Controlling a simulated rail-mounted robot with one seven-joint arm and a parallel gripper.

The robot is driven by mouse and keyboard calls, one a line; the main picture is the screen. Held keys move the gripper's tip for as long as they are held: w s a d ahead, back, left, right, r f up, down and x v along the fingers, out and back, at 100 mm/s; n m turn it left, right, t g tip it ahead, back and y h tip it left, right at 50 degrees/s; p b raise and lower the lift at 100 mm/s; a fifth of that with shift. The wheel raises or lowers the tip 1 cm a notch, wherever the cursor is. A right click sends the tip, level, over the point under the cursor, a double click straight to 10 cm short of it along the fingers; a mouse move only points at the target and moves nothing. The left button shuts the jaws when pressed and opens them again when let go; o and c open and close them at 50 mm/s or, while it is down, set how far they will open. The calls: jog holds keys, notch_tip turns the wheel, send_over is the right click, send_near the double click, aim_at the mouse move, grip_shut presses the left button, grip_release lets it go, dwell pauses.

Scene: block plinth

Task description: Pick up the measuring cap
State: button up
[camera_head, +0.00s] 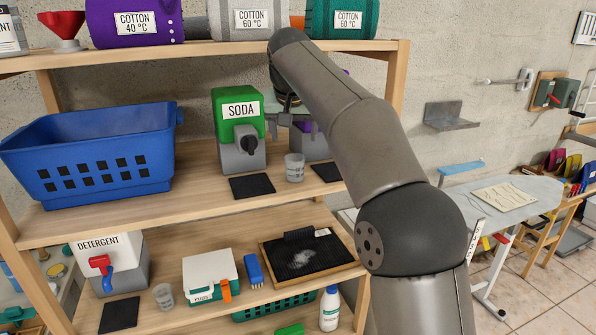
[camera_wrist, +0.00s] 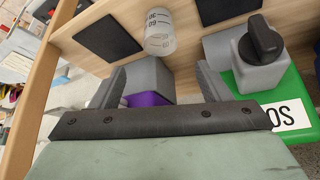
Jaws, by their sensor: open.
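A small translucent grey measuring cap (camera_head: 294,167) with markings stands on the middle shelf, right of the green-topped SODA dispenser (camera_head: 238,110). In the wrist view the measuring cap (camera_wrist: 159,33) shows ahead of the fingers near the top. A second similar cap (camera_head: 164,296) stands on the lower shelf by the DETERGENT dispenser (camera_head: 120,262). My gripper (camera_head: 297,118) is above the middle shelf, behind and above the nearer cap, mostly hidden by my arm. In the wrist view my gripper (camera_wrist: 160,82) has its fingers apart, with no cap between them.
A grey and purple dispenser (camera_head: 310,143) stands close by the gripper, partly behind my arm. Black mats (camera_head: 252,187) lie on the shelf. A blue basket (camera_head: 95,150) fills the left. The upper shelf (camera_head: 230,48) holds rolled textiles.

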send_near(295, 160)
jog(key=f, duration=0.2)
jog(key=shift+w+f, duration=0.35)
jog(key=shift+f, duration=0.05)
jog(key=shift+s+p+x, duration=0.1)
jog(key=shift+p+x, duration=0.25)
jog(key=shift+x, duration=1)
jog(key=shift+s+p+x, duration=0.15)
jog(key=shift+p+x, duration=0.15)
jog(key=shift+x, duration=1.05)
jog(key=shift+f, duration=0.15)
jog(key=shift+c, duration=0.2)
jog(key=c, duration=1)
